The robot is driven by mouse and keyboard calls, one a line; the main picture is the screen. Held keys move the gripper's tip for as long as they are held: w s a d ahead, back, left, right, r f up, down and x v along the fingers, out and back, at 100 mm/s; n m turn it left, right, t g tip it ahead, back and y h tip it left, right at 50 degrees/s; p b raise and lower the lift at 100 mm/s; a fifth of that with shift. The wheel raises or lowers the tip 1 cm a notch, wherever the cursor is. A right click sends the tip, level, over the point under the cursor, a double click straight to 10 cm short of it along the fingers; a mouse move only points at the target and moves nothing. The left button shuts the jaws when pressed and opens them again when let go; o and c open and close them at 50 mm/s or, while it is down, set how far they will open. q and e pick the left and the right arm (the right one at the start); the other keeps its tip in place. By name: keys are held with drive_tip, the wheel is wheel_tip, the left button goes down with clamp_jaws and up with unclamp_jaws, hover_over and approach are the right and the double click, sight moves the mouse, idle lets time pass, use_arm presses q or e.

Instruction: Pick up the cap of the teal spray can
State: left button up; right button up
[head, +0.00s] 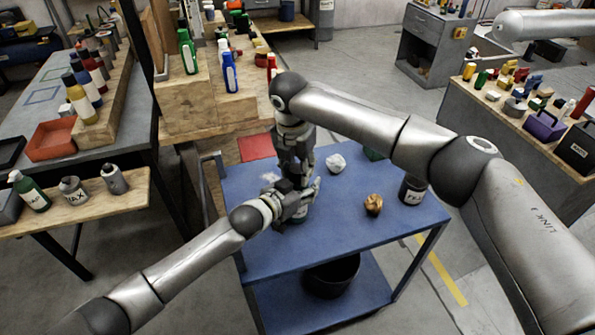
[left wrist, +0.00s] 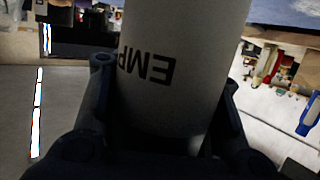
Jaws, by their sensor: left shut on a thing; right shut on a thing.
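A pale grey can (left wrist: 175,70) with black "EMP" lettering fills the middle of the left wrist view, between my left gripper's fingers. In the head view only a small lower part of the can (head: 299,219) shows above the blue cart top; no teal can be made out. My left gripper (head: 297,204) is shut around the can's side. My right gripper (head: 303,178) points down directly above it, at the can's top end, and is shut. The cap is hidden by the fingers there, and I cannot tell whether it touches the can.
The blue cart (head: 335,235) also bears a crumpled white ball (head: 336,162), a brown crumpled lump (head: 373,204) and a dark can (head: 412,190). A black bin (head: 331,276) sits on its lower shelf. Benches with bottles stand left and right. The cart's front is clear.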

sight(297, 173)
wheel_tip(297, 173, up, 10)
use_arm(q)
drive_tip(key=o, duration=1.3)
drive_tip(key=shift+c, duration=0.2)
drive_tip(key=v, duration=0.7)
